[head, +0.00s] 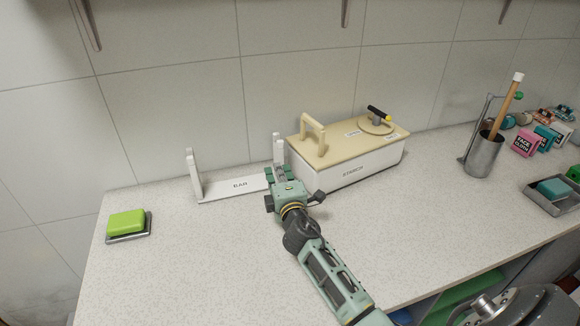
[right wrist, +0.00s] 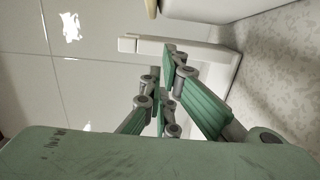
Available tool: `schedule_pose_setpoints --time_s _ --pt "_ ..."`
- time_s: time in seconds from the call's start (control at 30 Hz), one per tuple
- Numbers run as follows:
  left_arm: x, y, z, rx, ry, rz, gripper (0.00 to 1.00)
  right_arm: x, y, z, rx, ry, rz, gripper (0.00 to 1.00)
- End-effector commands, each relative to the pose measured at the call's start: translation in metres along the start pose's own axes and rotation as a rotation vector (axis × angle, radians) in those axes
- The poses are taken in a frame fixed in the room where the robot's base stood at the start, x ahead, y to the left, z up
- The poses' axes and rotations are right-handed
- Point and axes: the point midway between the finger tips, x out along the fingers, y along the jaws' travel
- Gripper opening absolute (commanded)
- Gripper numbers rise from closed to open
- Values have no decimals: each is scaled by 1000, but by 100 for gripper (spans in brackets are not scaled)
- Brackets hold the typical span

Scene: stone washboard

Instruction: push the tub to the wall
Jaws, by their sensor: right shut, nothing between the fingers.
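The tub (head: 352,170) is a long white box marked STARCH, with a cream lid (head: 340,141). The lid carries an arched cream handle at its left end and a round plate with a black and yellow grip at its right. The tub stands upright on the counter close to the tiled wall; any gap behind it is hidden. My right gripper (head: 280,173) is shut and empty at the tub's left end, by the right post of the BAR holder. In the right wrist view its fingers (right wrist: 165,80) are together in front of that white post (right wrist: 185,49). My left gripper is not in view.
The white BAR holder (head: 236,186) is left of the tub. A green block (head: 126,223) lies on a small tray at far left. A metal cup (head: 483,155) with a wooden stick stands right, near face-cloth boxes (head: 525,142). The counter in front of the tub is clear.

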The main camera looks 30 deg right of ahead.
Motion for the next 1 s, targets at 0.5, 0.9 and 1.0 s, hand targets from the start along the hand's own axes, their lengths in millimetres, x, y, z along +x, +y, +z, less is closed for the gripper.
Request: schedule_pose_setpoints --time_s 0.5,0.9,1.0 --pt "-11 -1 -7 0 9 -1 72 6 -2 36 -3 -4 -3 0" --pt "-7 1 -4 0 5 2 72 15 -2 76 -8 -8 -2 0" --pt "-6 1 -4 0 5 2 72 18 -2 88 -7 -6 -3 0"
